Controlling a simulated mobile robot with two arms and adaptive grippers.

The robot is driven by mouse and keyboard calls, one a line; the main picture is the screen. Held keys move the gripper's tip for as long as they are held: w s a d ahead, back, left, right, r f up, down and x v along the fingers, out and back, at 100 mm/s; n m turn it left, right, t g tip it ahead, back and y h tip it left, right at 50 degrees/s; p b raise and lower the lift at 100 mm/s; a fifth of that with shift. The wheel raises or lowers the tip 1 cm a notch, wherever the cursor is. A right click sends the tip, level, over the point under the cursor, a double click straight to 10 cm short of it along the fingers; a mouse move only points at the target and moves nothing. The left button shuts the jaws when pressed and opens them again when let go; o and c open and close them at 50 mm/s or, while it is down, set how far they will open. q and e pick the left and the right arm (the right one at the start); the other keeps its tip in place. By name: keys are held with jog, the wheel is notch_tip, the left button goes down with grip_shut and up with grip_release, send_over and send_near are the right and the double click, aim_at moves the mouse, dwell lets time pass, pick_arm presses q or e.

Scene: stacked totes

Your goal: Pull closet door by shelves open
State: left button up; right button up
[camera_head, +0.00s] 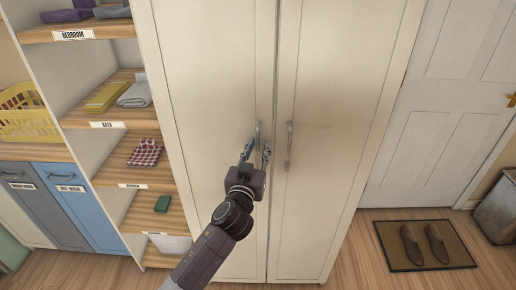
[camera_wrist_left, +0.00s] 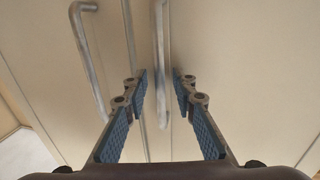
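The closet door by the shelves (camera_head: 205,90) is the left one of a cream pair and is shut. Its upright metal handle (camera_head: 258,133) is near the seam between the doors. My left gripper (camera_head: 257,150) is open at that handle, with one finger on either side in the picture. In the left wrist view, a handle (camera_wrist_left: 160,50) shows between the open fingers (camera_wrist_left: 160,78); I cannot tell if they touch it. The right closet door (camera_head: 335,100) is also shut, with its own handle (camera_head: 289,145). My right gripper is not in view.
Open shelves (camera_head: 98,125) with folded cloths stand left of the closet. A yellow basket (camera_head: 27,115) and blue bin (camera_head: 78,205) are further left. A white room door (camera_head: 440,130) and a mat (camera_head: 385,240) with shoes are at right. Wooden floor lies in front.

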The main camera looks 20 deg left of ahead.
pick_arm(q)
grip_shut()
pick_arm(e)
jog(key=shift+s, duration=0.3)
pick_arm(q)
jog(key=shift+s, duration=0.1)
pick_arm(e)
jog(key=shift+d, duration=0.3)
